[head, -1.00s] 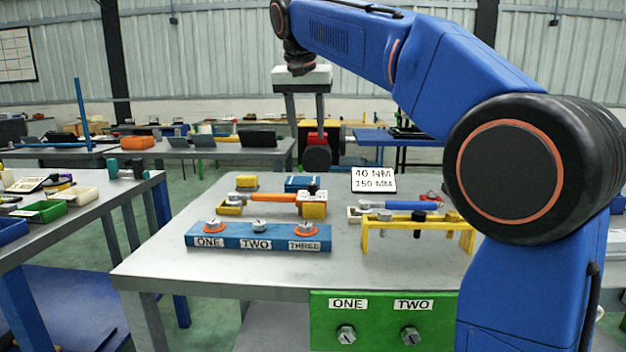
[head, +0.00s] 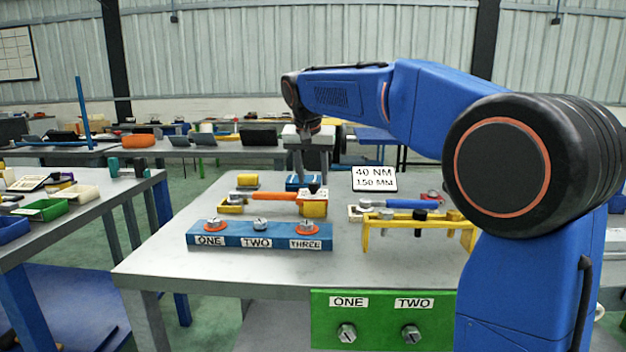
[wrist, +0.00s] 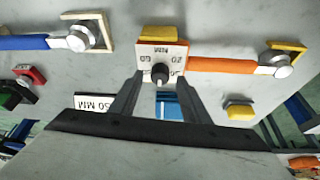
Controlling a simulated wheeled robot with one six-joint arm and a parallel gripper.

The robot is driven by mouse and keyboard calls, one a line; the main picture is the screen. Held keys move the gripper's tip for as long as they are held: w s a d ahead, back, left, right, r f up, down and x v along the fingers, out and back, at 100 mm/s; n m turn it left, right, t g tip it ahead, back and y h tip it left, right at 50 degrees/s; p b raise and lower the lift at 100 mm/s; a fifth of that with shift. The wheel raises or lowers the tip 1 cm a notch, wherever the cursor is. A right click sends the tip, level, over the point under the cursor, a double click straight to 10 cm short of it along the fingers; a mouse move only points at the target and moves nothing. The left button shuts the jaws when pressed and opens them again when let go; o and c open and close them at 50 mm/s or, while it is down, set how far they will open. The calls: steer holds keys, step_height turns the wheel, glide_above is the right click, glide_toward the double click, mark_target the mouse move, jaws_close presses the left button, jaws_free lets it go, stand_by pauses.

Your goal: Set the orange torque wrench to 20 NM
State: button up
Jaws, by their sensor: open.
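The orange torque wrench (head: 272,196) lies on yellow supports on the grey table; it also shows in the wrist view (wrist: 222,65). At one end is a white scale plate (wrist: 147,56) with upside-down markings including 20, 60 and NM. A black dial knob (wrist: 160,73) sits on the plate; its exact setting is too small to read. My gripper (wrist: 159,77) is open, its two fingers apart with the knob appearing between their tips. In the head view my gripper (head: 312,174) hangs above and behind the wrench's dial end. Contact with the knob is not visible.
A blue block with knobs (head: 259,238) stands in front of the orange wrench. A sign (head: 375,179) reads 40 NM, 150 MM. A green panel (head: 381,318) is at the table's front.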

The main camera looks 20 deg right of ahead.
steer(key=shift+w+d+f, duration=0.1)
steer(key=shift+w+f, duration=0.15)
steer(key=shift+f, duration=0.4)
steer(key=shift+c, duration=0.6)
steer(key=c, duration=0.9)
